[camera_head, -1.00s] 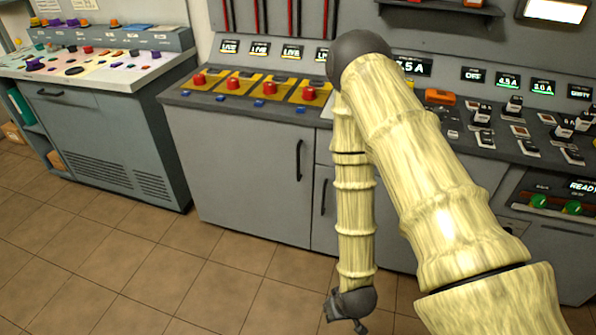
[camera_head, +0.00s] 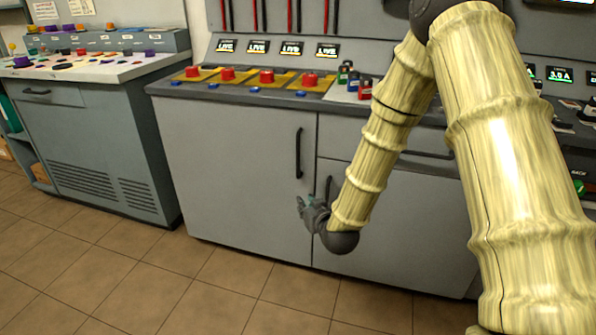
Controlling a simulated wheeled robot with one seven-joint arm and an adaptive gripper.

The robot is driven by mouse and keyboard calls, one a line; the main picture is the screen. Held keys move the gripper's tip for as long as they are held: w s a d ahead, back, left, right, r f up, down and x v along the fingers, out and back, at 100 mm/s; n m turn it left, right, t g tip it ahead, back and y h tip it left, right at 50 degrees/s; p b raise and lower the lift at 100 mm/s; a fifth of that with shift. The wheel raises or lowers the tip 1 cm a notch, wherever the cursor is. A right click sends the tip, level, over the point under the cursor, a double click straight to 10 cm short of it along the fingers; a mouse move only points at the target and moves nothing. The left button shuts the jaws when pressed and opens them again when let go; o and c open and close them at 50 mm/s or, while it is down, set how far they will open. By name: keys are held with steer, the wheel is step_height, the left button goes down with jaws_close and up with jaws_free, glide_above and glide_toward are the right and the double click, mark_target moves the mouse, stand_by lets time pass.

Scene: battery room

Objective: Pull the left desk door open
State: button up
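The left desk door (camera_head: 220,175) is a wide grey panel under the desk top and looks shut, flush with the cabinet front. Its dark vertical bar handle (camera_head: 298,153) is near the door's right edge and is fully visible. My gripper (camera_head: 302,203) is in front of the lower right part of this door, below the handle. It appears apart from the handle. The fingers are small and dark, and I cannot tell whether they are open or shut. A second door (camera_head: 400,215) on the right has its own handle (camera_head: 328,187), just above my gripper's wrist and partly hidden.
The desk top carries red buttons on yellow plates (camera_head: 266,77) and small coloured blocks (camera_head: 364,88). A separate grey console (camera_head: 95,130) stands at the left. The tiled floor (camera_head: 190,280) in front of the desk is clear.

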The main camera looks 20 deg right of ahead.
mark_target(299, 155)
steer(key=w+d+r+t+b, duration=0.2)
steer(key=w+r+t+b, duration=0.2)
steer(key=w+r+b, duration=0.35)
steer(key=w+b, duration=0.2)
steer(key=w, duration=0.5)
steer(key=shift+w+d+r, duration=0.1)
steer(key=shift+w+d, duration=0.05)
steer(key=shift+w, duration=0.25)
steer(key=shift+w+r+b, duration=0.1)
steer(key=shift+w+b, duration=0.25)
steer(key=shift+w, duration=0.55)
steer(key=shift+c, duration=0.4)
jaws_close()
